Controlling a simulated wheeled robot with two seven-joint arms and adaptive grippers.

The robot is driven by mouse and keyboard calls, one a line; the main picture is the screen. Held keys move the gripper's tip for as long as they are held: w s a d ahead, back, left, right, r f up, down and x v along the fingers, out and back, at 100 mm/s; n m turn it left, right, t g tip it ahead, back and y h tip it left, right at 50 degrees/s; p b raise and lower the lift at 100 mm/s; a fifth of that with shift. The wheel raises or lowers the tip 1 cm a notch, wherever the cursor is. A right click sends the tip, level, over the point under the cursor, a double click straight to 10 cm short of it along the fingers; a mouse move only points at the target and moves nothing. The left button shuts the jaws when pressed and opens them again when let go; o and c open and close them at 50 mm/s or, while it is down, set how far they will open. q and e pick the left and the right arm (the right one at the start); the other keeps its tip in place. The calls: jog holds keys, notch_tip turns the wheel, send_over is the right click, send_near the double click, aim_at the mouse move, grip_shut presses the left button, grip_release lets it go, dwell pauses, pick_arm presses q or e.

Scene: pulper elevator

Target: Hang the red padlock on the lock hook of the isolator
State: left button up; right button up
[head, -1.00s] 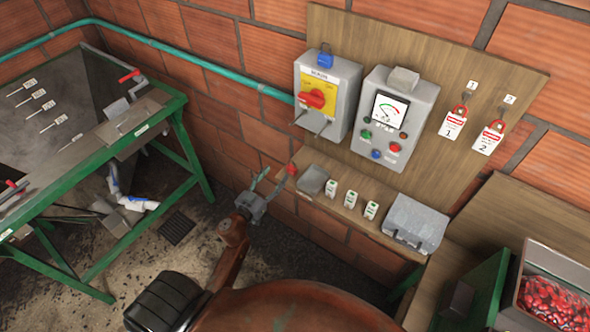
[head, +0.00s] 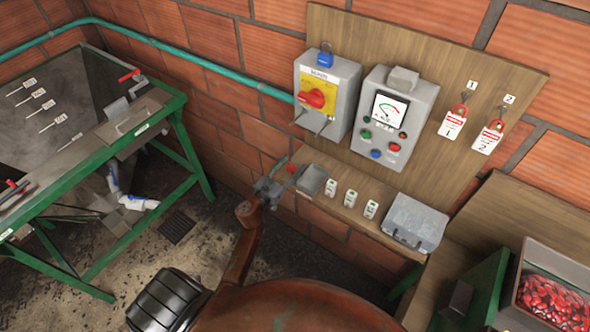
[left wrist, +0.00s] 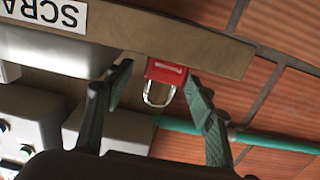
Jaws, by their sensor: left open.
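A red padlock (left wrist: 166,72) with a silver shackle stands at the edge of the shelf (left wrist: 220,48) in the left wrist view, where the picture is turned over. It lies between the two fingers in that picture, with gaps on both sides. In the head view it is a small red spot (head: 291,169) at the shelf's left end. My left gripper (head: 284,172) is open and empty beside it. The isolator (head: 340,115) is a grey box with a yellow plate and red handle on the board. A blue part (head: 325,58) sits on top. I cannot clearly make out its lock hook.
A grey meter box (head: 397,130) is right of the isolator. Tagged red padlocks (head: 453,122) hang farther right. The shelf holds a grey tray (head: 311,180), small white blocks (head: 350,198) and a grey case (head: 414,222). A green-framed table (head: 150,125) stands left.

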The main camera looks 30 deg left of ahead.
pick_arm(q)
jog(key=c, duration=1.3)
pick_arm(e)
jog(key=shift+a, duration=0.35)
pick_arm(q)
jog(key=shift+r, duration=0.2)
